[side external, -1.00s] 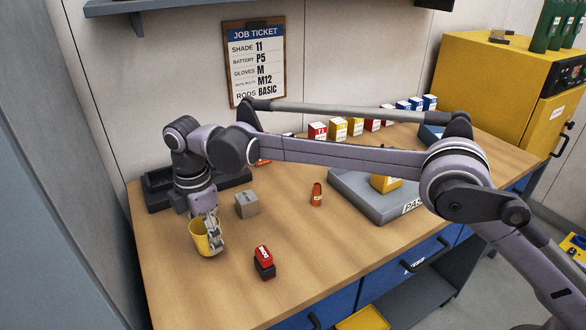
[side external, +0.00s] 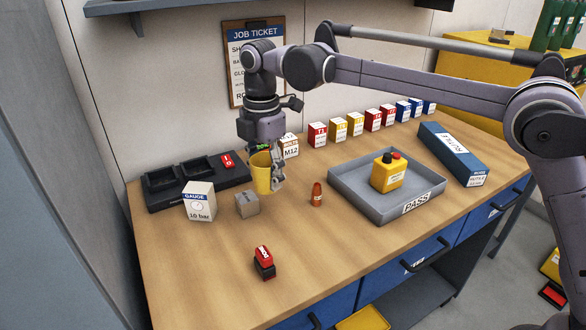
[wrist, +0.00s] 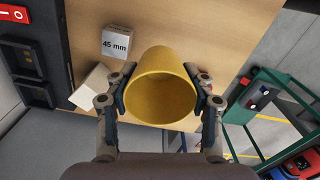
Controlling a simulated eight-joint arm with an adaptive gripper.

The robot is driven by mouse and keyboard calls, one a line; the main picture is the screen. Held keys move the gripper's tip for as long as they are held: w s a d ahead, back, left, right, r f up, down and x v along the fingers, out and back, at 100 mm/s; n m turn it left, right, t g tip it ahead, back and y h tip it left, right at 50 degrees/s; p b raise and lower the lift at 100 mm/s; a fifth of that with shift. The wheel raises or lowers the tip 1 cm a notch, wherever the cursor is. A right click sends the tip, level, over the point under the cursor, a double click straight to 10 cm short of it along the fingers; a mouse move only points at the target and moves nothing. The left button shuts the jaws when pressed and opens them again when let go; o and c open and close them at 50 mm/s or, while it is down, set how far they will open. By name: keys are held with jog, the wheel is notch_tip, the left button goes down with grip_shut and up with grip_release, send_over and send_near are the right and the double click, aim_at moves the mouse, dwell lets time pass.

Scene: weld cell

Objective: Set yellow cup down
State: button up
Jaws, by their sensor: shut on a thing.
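The yellow cup (side external: 261,172) is in my gripper (side external: 276,181), over the back middle of the wooden bench (side external: 205,262). In the wrist view the cup (wrist: 160,88) sits between the two fingers of my gripper (wrist: 161,100), which press on its opposite sides. Its open mouth faces the wrist camera and the inside looks empty. In the side view it looks upright. I cannot tell whether its base touches the bench or is just above it.
A small grey block (side external: 247,203) marked 45 mm and a white gauge box (side external: 199,202) stand left of the cup. A red-black block (side external: 264,263) is in front. The front left bench is clear.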

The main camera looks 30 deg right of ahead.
jog(key=s+d+n, duration=0.1)
jog(key=s+d, duration=0.4)
jog(key=d, duration=0.5)
jog(key=s+d+n, duration=0.1)
jog(key=s+d, duration=0.5)
jog(key=d, duration=0.3)
jog(key=a+f, duration=0.2)
jog(key=a, duration=0.1)
jog(key=w+a+f, duration=0.1)
jog(key=a+f, duration=0.1)
jog(key=a, duration=0.2)
jog(key=w+a+f, duration=0.1)
jog(key=a+f, duration=0.2)
jog(key=a, duration=0.1)
jog(key=shift+w, duration=0.2)
jog(key=shift+f, duration=2.1)
jog(key=shift+f, duration=0.15)
jog(key=o, duration=1.1)
jog(key=shift+o, duration=0.2)
